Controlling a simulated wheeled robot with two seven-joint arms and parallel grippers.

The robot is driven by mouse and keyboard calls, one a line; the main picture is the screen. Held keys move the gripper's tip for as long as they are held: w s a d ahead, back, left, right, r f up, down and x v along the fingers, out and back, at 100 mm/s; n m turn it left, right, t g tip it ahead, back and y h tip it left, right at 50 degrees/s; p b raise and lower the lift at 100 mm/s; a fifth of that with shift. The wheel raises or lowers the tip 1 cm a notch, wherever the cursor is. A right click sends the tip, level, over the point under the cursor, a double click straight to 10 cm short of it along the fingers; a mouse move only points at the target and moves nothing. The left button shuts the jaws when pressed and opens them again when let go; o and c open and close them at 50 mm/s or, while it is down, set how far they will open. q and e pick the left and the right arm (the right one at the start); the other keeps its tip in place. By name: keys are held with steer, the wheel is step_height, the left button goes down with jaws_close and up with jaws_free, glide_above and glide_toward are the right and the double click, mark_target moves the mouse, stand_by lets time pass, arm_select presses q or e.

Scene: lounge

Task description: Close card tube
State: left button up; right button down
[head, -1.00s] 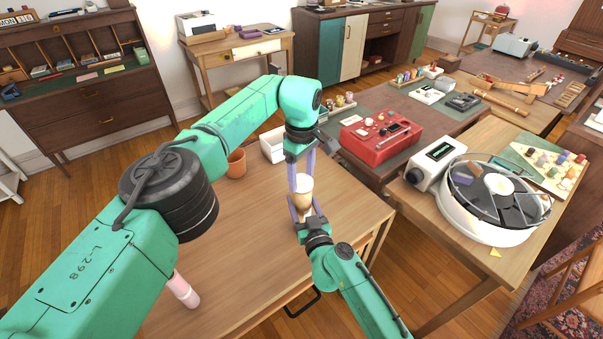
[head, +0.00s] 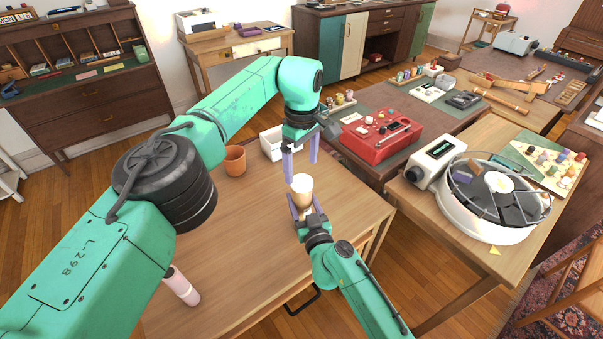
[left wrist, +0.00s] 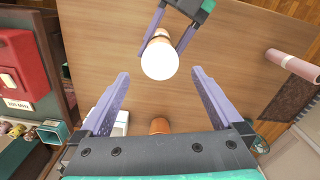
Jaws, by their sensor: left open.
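The card tube (head: 301,196) stands upright in my right gripper (head: 307,212), tan-bodied with a pale round top. In the left wrist view the tube's white round end (left wrist: 160,60) faces the camera, with the tan body behind it. The fingers of my right gripper (left wrist: 171,38) lie on both sides of the body, shut on it. My left gripper (head: 299,166) is open and empty, above and apart from the tube's top. Its two spread fingers also show in the left wrist view (left wrist: 160,85). Whether the white end is seated fully flush cannot be told.
A terracotta pot (head: 235,161) and a white bin (head: 271,146) stand toward the back. A red device (head: 377,137) is on the table beyond. The table's middle is clear.

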arm_select(q)
step_height(320, 180, up, 8)
steer(key=shift+s, duration=0.1)
arm_select(e)
steer(key=shift+c, duration=0.2)
jaws_free()
arm_select(q)
steer(key=shift+f, duration=0.1)
arm_select(e)
steer(key=v, duration=1.4)
steer(key=shift+s, duration=0.3)
arm_select(q)
steer(key=shift+f, duration=0.1)
arm_select(e)
steer(key=shift+d+f, duration=0.1)
steer(key=shift+d, duration=0.05)
